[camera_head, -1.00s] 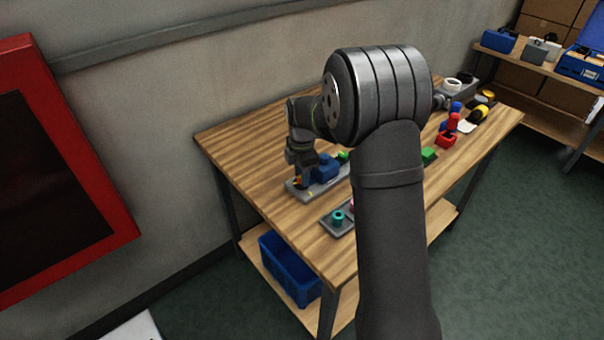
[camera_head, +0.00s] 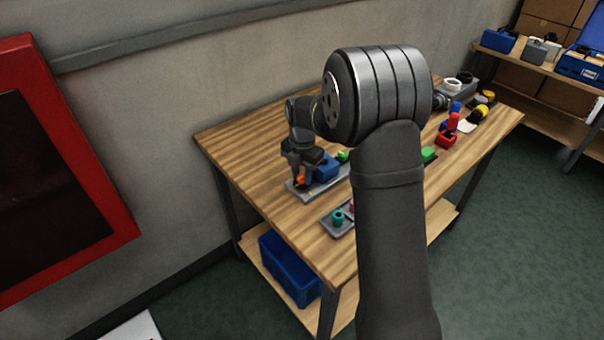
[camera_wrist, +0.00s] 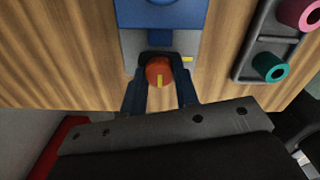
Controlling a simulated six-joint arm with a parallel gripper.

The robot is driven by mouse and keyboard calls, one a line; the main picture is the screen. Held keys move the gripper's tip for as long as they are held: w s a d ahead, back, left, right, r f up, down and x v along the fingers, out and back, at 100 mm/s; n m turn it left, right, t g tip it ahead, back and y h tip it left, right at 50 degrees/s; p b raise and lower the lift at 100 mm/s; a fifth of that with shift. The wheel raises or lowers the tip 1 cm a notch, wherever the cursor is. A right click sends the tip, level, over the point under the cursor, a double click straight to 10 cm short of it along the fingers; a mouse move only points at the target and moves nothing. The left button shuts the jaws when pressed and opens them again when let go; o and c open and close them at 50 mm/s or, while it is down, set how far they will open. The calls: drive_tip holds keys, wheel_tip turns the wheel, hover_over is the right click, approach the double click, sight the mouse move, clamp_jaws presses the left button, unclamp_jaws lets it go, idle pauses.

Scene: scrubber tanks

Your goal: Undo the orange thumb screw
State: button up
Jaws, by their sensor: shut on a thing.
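The orange thumb screw (camera_wrist: 158,72) shows in the wrist view, with a yellow mark on its near face. My gripper (camera_wrist: 160,80) has one finger on each side of it and is shut on it. In the head view the screw (camera_head: 300,178) is a small orange spot beneath my gripper (camera_head: 300,176). The screw is at the left end of a grey base plate (camera_head: 312,192), beside a blue block (camera_head: 325,170). In the wrist view the blue block (camera_wrist: 160,12) is just beyond the screw. A short yellow mark (camera_wrist: 187,59) is on the plate right of the screw.
A grey tray (camera_wrist: 246,62) with a pink and a teal ring (camera_wrist: 270,66) lies to the right in the wrist view. In the head view, red, green and yellow items stand farther right on the wooden table (camera_head: 250,150). The table's left part is bare.

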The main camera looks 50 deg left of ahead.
sight(302, 177)
drive_tip(key=shift+d+f, duration=0.15)
drive_tip(key=shift+f, duration=0.05)
drive_tip(key=o, duration=1)
drive_tip(key=shift+r, duration=0.1)
drive_tip(key=shift+r, duration=0.1)
wheel_tip(302, 177, up, 17)
drive_tip(key=shift+r, duration=0.1)
wheel_tip(302, 177, down, 17)
drive_tip(key=shift+f, duration=0.15)
idle(0.6)
